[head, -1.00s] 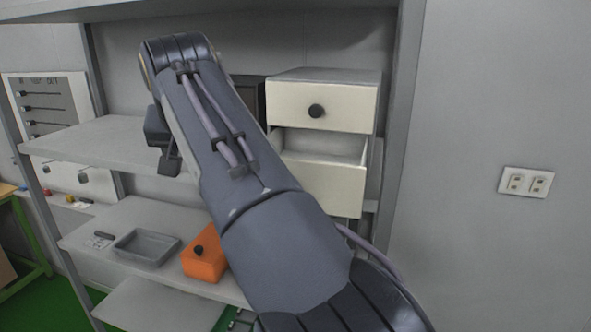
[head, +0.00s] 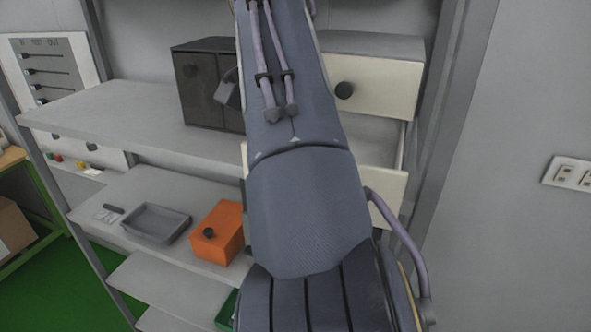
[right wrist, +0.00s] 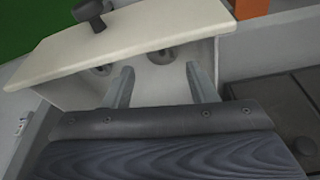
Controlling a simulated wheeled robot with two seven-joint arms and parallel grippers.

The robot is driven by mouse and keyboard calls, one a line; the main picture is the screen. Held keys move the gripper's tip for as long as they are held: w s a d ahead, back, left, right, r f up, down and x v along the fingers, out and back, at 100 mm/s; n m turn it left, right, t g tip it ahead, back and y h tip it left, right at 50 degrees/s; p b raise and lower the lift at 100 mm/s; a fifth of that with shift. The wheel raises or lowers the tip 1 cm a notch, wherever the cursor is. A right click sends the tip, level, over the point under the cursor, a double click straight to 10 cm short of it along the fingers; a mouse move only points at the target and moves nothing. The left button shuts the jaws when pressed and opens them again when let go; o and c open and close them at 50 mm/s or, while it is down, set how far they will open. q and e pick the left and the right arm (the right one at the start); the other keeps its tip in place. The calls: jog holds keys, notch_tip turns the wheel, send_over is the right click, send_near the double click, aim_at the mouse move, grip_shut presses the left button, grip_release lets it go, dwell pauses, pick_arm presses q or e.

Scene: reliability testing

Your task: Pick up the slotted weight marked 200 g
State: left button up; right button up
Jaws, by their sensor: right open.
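Two round grey metal pieces, which look like slotted weights, lie in the open cream drawer in the right wrist view: one at the left (right wrist: 103,70) and one nearer the middle (right wrist: 165,56). The drawer front partly hides both. No marking is legible, so I cannot tell which is 200 g. My right gripper (right wrist: 159,86) is open, its two fingers reaching over the drawer's inside with nothing between them. In the head view my right arm covers most of the open drawer (head: 388,192) and hides the weights. My left gripper is not in view.
The closed upper drawer (head: 385,88) is above the open one. A dark cabinet (head: 190,95) stands left of it on the shelf. A grey tray (head: 155,224) and an orange box (head: 222,230) are on the shelf below. A wall with an outlet (head: 572,173) is at right.

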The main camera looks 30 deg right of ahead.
jog(key=shift+p+x, duration=0.35)
jog(key=shift+x, duration=2.45)
jog(key=shift+w+a, duration=0.1)
jog(key=shift+w, duration=0.05)
jog(key=c, duration=0.9)
